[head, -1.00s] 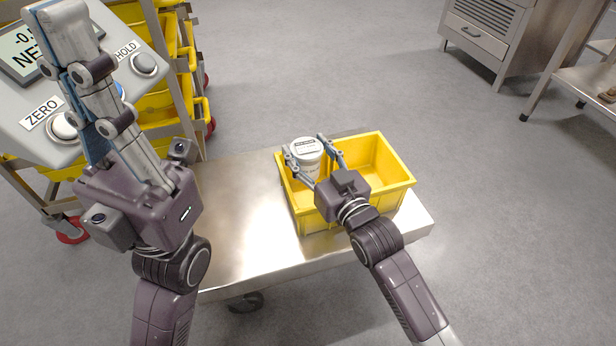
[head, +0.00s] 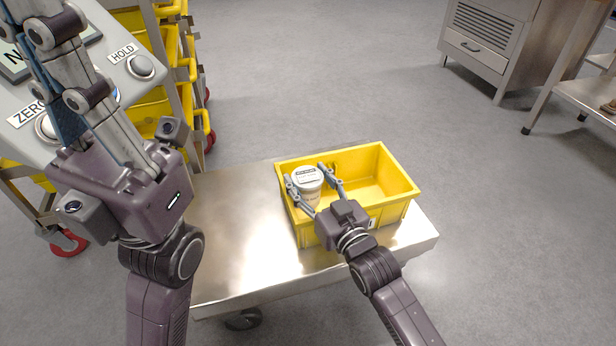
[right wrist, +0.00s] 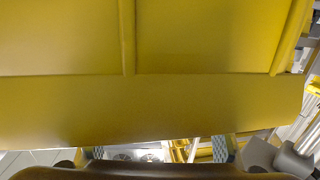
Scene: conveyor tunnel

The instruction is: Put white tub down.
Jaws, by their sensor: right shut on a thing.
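The white tub (head: 309,184), with a labelled lid, stands upright inside the left end of the yellow bin (head: 398,200). My right gripper (head: 310,178) is shut on the tub, one finger on each side. The tub's base is hidden, so I cannot tell whether it touches the bin floor. In the right wrist view the bin's yellow wall (right wrist: 190,105) fills most of the picture, with my right fingertips (right wrist: 158,153) at the bottom edge. My left gripper (head: 65,60) is raised in front of the grey control panel; its fingertips run out of the picture.
The bin sits on a steel cart top (head: 235,225), bare on its left side. The bin's right part is empty. A grey panel (head: 125,75) with buttons and a rack of yellow bins (head: 180,70) stand at left. A steel cabinet (head: 480,50) stands at back right.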

